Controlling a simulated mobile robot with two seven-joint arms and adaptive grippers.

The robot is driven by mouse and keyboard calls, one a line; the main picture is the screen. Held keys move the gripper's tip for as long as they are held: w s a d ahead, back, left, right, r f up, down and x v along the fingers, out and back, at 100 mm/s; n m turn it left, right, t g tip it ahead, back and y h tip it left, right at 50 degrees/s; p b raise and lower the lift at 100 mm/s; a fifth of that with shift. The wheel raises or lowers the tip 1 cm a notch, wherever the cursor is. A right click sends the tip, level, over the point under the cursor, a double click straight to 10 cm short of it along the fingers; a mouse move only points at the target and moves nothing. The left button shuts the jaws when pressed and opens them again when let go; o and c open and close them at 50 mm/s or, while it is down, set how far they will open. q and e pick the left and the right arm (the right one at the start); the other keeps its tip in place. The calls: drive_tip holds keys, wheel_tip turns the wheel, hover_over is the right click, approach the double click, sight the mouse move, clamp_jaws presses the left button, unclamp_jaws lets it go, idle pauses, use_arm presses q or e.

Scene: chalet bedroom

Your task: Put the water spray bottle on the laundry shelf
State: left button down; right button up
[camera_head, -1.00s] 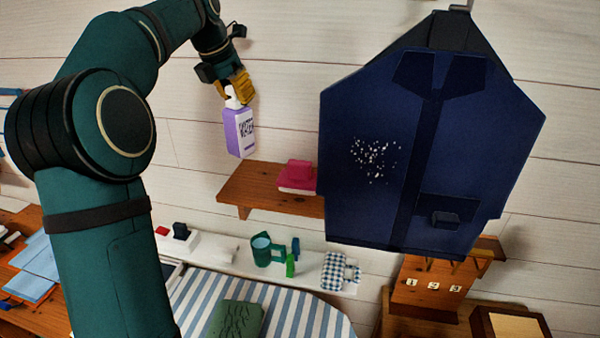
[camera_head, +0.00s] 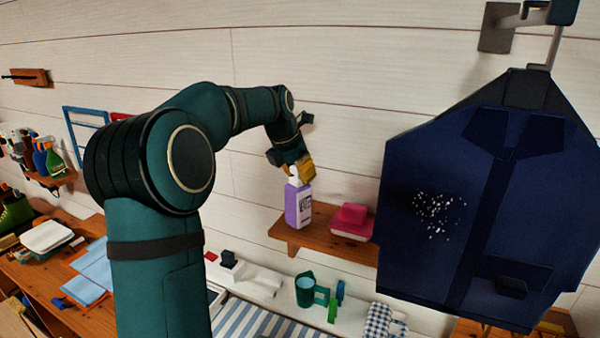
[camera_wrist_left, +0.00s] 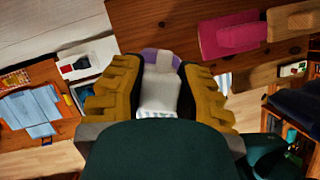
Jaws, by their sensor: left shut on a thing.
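The water spray bottle (camera_head: 298,207) is purple with a white label and a white top. My left gripper (camera_head: 299,172) is shut on its white top from above. In the head view the bottle is upright at the left end of the wooden wall shelf (camera_head: 325,246); whether its base touches the board I cannot tell. In the left wrist view the white top (camera_wrist_left: 159,92) sits between the two yellow fingers (camera_wrist_left: 158,95), with a little purple behind it and the shelf (camera_wrist_left: 165,30) beyond. My right gripper is not in view.
Folded pink and red cloths (camera_head: 352,222) lie on the shelf right of the bottle. A dark blue jacket (camera_head: 470,215) hangs close to the shelf's right end. Below are a white ledge with a green mug (camera_head: 305,291) and a striped ironing surface (camera_head: 250,322).

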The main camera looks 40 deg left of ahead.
use_arm(q)
drive_tip(key=c, duration=0.8)
unclamp_jaws()
drive_tip(key=v, duration=1.2)
